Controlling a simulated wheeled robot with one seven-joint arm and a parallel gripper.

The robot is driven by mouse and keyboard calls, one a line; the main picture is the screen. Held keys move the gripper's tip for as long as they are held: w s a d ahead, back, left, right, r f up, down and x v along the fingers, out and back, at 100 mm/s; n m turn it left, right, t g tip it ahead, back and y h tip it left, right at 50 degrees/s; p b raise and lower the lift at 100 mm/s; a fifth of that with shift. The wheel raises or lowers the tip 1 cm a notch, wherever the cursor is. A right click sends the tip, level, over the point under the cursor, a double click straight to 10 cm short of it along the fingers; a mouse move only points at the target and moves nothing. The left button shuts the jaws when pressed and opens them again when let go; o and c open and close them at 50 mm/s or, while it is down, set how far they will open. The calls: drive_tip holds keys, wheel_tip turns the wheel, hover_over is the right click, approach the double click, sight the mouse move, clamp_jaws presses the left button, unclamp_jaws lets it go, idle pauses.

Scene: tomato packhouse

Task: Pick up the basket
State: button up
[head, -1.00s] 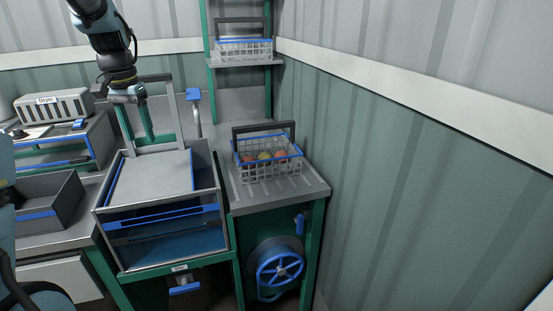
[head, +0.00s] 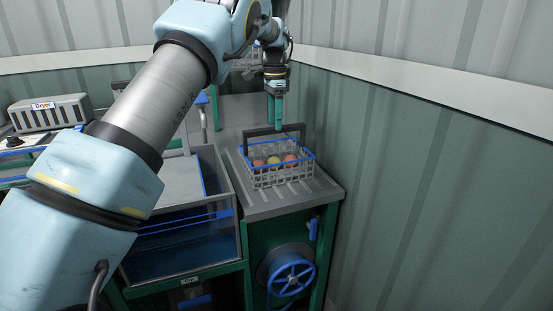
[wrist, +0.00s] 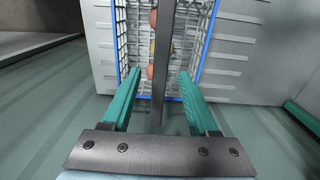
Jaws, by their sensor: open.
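The basket (head: 282,177) is a grey wire basket with a blue rim and a dark upright handle (head: 273,131). It stands on the grey slatted counter and holds several red and yellow-green tomatoes. My gripper (head: 276,118) is above the basket, pointing down, its fingers close to the handle in the head view. In the wrist view my gripper (wrist: 160,80) is open, with one green finger on each side of the dark handle bar (wrist: 166,60). The basket (wrist: 206,45) shows beyond the fingers. I cannot tell whether either finger touches the handle.
The counter (head: 268,208) has a blue handwheel (head: 291,277) below its front. A corrugated wall rises close on the right. A grey bin with a blue interior (head: 190,240) stands to the left, partly behind my arm.

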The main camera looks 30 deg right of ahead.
sight(275, 133)
drive_tip(key=shift+f+p, duration=1.15)
drive_tip(key=shift+f, duration=2.1)
clamp_jaws()
drive_tip(key=shift+d+r, duration=0.1)
